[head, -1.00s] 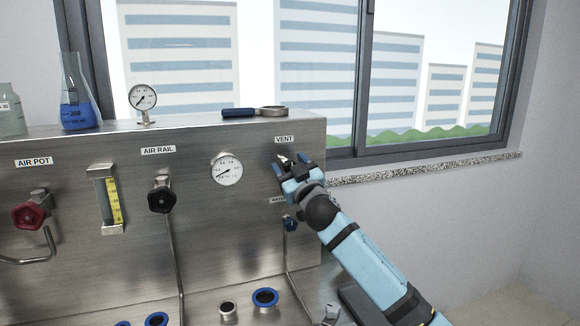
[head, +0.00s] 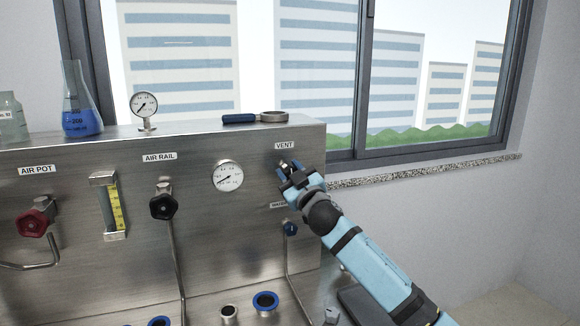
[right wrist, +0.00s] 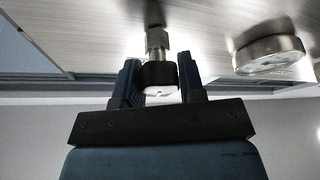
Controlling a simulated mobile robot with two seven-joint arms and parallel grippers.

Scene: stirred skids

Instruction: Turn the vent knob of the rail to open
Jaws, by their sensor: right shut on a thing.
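The vent knob (right wrist: 158,76) shows in the right wrist view as a dark knob with a white face on a metal stem, standing out from the steel panel. My right gripper (right wrist: 160,82) has its two blue fingers on either side of it and is shut on it. In the head view my right gripper (head: 289,168) is at the panel just below the VENT label (head: 284,145) and hides most of the knob. My left gripper is not in view.
A blue-handled tool (head: 255,117) lies on top.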

